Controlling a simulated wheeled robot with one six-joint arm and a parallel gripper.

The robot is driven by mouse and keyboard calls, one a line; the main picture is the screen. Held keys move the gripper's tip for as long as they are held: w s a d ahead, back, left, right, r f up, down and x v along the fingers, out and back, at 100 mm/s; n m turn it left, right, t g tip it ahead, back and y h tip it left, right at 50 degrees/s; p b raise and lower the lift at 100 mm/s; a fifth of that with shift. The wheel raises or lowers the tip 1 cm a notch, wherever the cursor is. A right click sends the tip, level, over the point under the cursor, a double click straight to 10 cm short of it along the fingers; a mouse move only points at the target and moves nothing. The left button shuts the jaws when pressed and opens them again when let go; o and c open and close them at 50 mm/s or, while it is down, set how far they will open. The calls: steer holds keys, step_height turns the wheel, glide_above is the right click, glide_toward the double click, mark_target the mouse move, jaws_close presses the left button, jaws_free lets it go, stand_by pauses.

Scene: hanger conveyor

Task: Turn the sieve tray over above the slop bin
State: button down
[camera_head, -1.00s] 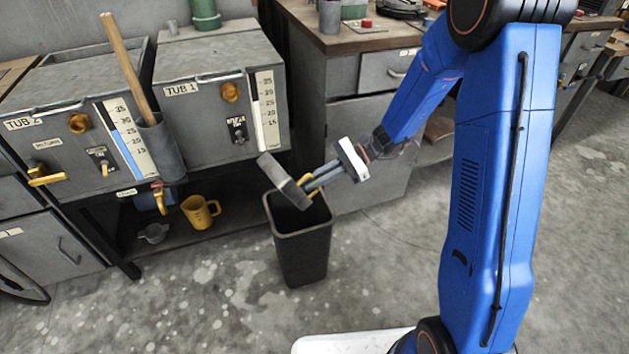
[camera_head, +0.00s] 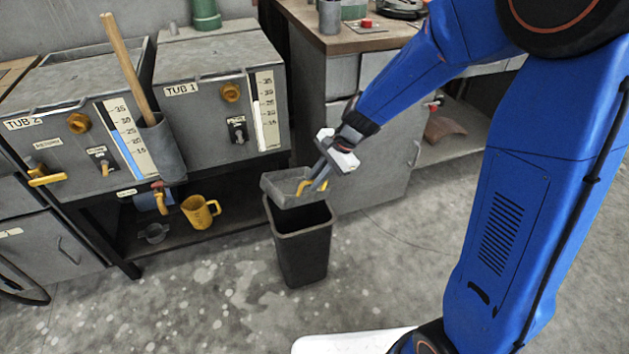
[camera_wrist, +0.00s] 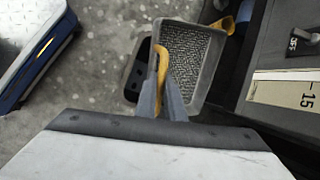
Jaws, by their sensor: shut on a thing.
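My gripper (camera_head: 320,176) is shut on the yellow handle of the sieve tray (camera_head: 278,194). The tray is a grey rectangular box, held above the mouth of the slop bin. Its open side faces up towards the head camera, slightly tilted. In the wrist view the tray (camera_wrist: 213,72) shows a mesh floor inside a raised rim, with no lumps that I can make out. The slop bin (camera_head: 303,255) is a dark, open-topped bin standing on the floor. The tray hides part of its opening. In the wrist view a strip of the bin (camera_wrist: 132,85) shows left of the tray.
Tub 1 (camera_head: 205,110) and Tub 2 (camera_head: 80,130) stand behind and left of the bin. A yellow jug (camera_head: 198,212) sits on the low shelf. A wooden bench (camera_head: 350,40) with a cabinet is behind right. The floor in front is clear.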

steer(key=shift+n+t+h, duration=0.3)
steer(key=shift+t+h, duration=0.6)
steer(key=shift+h, duration=0.8)
steer(key=shift+s, duration=0.1)
